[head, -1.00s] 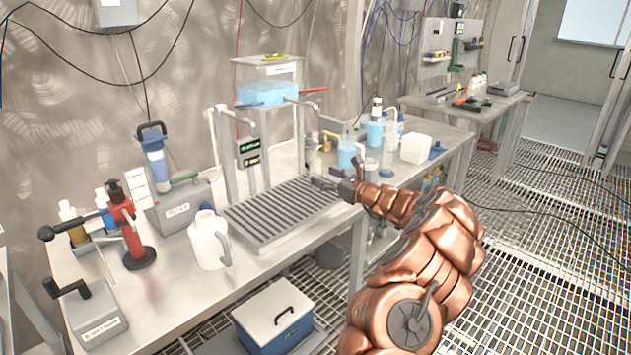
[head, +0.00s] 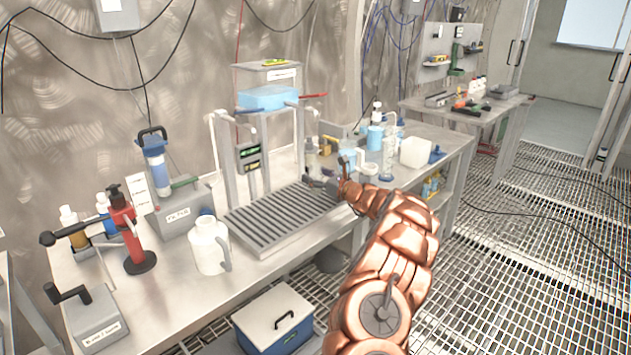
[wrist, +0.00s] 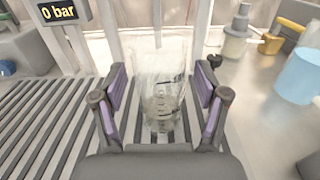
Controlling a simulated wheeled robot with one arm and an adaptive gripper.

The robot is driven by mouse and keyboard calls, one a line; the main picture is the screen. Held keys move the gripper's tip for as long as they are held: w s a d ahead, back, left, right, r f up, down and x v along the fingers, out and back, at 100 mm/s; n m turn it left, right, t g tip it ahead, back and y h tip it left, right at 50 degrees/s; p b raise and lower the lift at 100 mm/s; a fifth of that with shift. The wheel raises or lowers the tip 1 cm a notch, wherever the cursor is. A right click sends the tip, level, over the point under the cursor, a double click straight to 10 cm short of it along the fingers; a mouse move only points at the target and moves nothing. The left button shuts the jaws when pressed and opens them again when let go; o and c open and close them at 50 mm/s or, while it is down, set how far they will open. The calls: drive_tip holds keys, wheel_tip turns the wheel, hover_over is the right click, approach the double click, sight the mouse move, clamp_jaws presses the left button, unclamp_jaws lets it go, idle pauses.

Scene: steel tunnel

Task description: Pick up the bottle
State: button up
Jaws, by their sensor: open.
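A clear see-through bottle (wrist: 160,88) with dark markings on its side stands upright on the slatted grey rack in the wrist view. My gripper (wrist: 160,100) is open, with one purple-padded finger on each side of the bottle. The fingers look apart from its walls. In the head view my gripper (head: 326,183) is low at the right end of the rack.
The slatted rack (head: 275,217) lies left of my gripper, below a frame with a blue tank (head: 267,98). A white jug (head: 208,245) stands farther left. A capped bottle (wrist: 236,35) and a blue cup (wrist: 298,77) stand to the right in the wrist view.

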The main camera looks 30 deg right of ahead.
sight(316, 164)
drive_tip(key=shift+w, duration=0.2)
clamp_jaws()
idle(0.6)
drive_tip(key=shift+r, duration=0.1)
drive_tip(key=shift+r, duration=0.25)
wheel_tip(316, 164, up, 3)
drive_tip(key=shift+s+r, duration=0.1)
drive_tip(key=shift+r, duration=0.05)
drive_tip(key=s+a+r+b, duration=0.1)
drive_tip(key=s, duration=1.4)
drive_tip(key=shift+s+a+b, duration=0.2)
drive_tip(key=shift+s+b, duration=0.15)
drive_tip(key=shift+s, duration=0.05)
